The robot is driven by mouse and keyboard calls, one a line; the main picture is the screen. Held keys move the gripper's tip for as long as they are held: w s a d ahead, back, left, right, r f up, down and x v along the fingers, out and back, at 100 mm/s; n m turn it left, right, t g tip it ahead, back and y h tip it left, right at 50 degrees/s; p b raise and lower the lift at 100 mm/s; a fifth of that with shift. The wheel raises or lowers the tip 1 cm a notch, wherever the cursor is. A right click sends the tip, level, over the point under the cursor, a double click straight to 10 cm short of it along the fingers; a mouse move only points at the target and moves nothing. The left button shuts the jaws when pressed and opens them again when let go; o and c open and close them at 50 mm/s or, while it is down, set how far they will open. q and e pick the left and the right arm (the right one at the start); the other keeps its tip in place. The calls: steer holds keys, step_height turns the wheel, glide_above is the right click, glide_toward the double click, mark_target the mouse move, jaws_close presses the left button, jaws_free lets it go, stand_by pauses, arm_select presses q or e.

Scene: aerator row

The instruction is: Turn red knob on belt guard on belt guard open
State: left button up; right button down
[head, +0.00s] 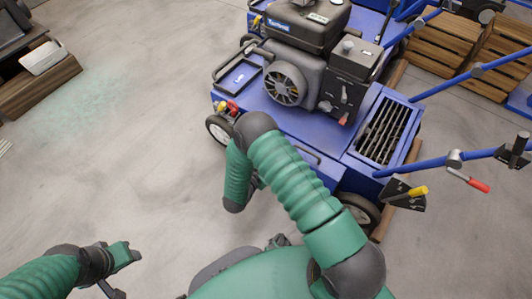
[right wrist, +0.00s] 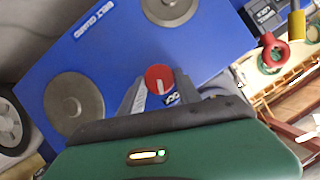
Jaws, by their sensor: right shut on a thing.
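The blue belt guard (right wrist: 120,45) fills much of the right wrist view, with white "BELT GUARD" lettering near its upper left. The red knob (right wrist: 158,76) is round with a pale pointer mark and sits on the guard between two grey discs. My right gripper (right wrist: 155,90) has its grey fingers on either side of the knob and is shut on it. A small dark "LOCK"-like label beside the knob is partly covered by a finger. In the head view, my right arm hides the knob and guard. My left gripper (head: 122,256) is at lower left, away from the machine; its jaw opening is unclear.
The blue aerator (head: 330,165) carries a black engine (head: 300,60). A red ring (right wrist: 273,50) and a yellow part (right wrist: 296,24) are right of the guard in the wrist view. A lever with a red grip (head: 478,185) projects at right.

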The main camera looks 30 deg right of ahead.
steer(key=shift+s+d+f+m+t+h+p, duration=0.15)
steer(key=shift+m+t+p, duration=0.65)
steer(key=shift+m, duration=0.9)
steer(key=shift+s+a+f+m+t+h+p, duration=0.1)
steer(key=shift+f+m+t+p, duration=0.15)
steer(key=shift+m+t+p, duration=1.05)
steer(key=shift+s+d+f+m+t+h+p, duration=0.15)
steer(key=shift+m+t, duration=0.35)
steer(key=shift+m, duration=1.6)
steer(key=shift+f, duration=0.1)
steer(key=c, duration=1.1)
jaws_free()
steer(key=shift+o, duration=1.1)
